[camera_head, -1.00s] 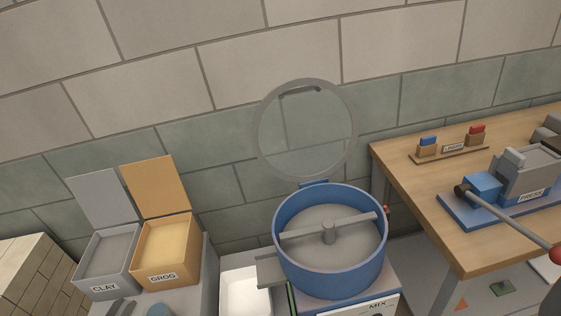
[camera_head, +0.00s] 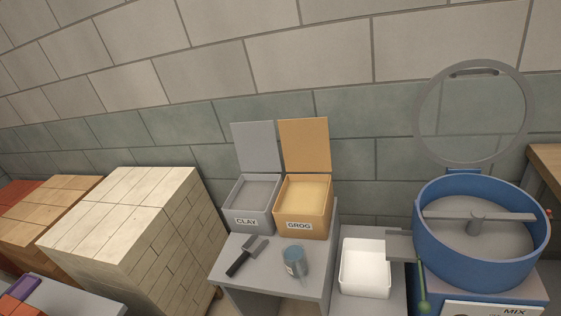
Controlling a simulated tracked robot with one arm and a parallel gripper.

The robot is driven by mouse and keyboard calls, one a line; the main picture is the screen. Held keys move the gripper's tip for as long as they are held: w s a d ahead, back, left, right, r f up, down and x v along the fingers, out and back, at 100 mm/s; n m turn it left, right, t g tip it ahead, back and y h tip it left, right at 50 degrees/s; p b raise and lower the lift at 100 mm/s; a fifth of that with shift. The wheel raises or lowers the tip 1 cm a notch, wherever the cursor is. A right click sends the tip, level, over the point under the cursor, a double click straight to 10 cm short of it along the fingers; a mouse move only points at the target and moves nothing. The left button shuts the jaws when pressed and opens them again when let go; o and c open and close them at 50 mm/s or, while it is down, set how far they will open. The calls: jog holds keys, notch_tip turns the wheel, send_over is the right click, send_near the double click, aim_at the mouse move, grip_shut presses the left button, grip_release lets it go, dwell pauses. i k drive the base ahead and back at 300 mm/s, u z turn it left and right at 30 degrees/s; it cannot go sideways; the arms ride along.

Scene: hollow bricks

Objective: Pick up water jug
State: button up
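A small blue-grey translucent vessel (camera_head: 295,261) stands on the grey stand, in front of the bins. It may be the water jug, but its shape is too small to tell for sure. My gripper does not show in the view, so I cannot see it against the vessel.
A clay bin (camera_head: 254,200) and a grog bin (camera_head: 304,205) stand open behind the vessel. A dark scoop-like tool (camera_head: 245,257) lies beside it on the stand (camera_head: 265,279). A white tub (camera_head: 366,270) and a blue mixer (camera_head: 470,262) stand right. Brick stacks (camera_head: 130,220) fill the left.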

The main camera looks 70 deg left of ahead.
aim_at(293, 252)
jog(key=u, duration=1.95)
jog(key=k, duration=0.6)
jog(key=z, duration=0.2)
jog(key=i, duration=0.45)
jog(key=z, duration=0.1)
